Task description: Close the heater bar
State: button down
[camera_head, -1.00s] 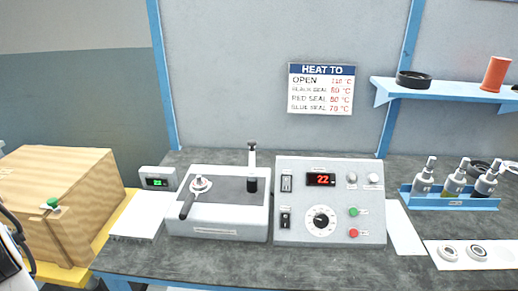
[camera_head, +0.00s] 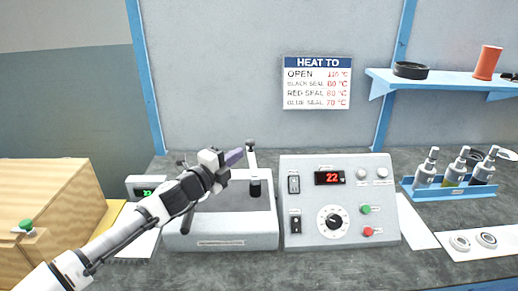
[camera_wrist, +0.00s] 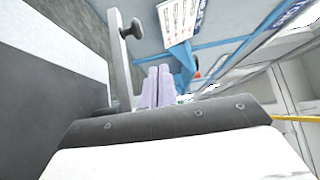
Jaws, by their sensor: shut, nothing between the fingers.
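The heater bar (camera_head: 252,160) stands upright at the right side of the white heater base (camera_head: 240,242), with a dark knob at its top and a black part low on it. In the wrist view the bar (camera_wrist: 118,62) shows as a grey arm with a dark knob, to the left of my fingers. My gripper (camera_head: 237,156) has pale purple fingers, shut and empty. In the head view they lie just left of the bar's upper end; I cannot tell whether they touch. The fingers also show in the wrist view (camera_wrist: 158,85). My arm hides the left part of the base.
The control box (camera_head: 340,205) with a display reading 22 stands right of the base. A small green display (camera_head: 147,187) is at the left, near a wooden box (camera_head: 45,205). A blue bottle rack (camera_head: 450,190) is at the right. A sign (camera_head: 317,82) hangs behind.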

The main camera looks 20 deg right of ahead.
aim_at(252, 157)
jog(key=shift+w+a+f+y, duration=0.15)
jog(key=shift+f, duration=0.35)
jog(key=shift+w+a+f+y, duration=0.1)
jog(key=shift+a+f+y, duration=0.05)
jog(key=shift+f, duration=0.3)
jog(key=shift+w+f, duration=0.15)
jog(key=shift+f, duration=0.1)
jog(key=p+x, duration=0.2)
jog(key=x, duration=0.7)
jog(key=shift+w+d+p, duration=0.1)
jog(key=shift+d+p, duration=0.3)
jog(key=shift+d, duration=0.05)
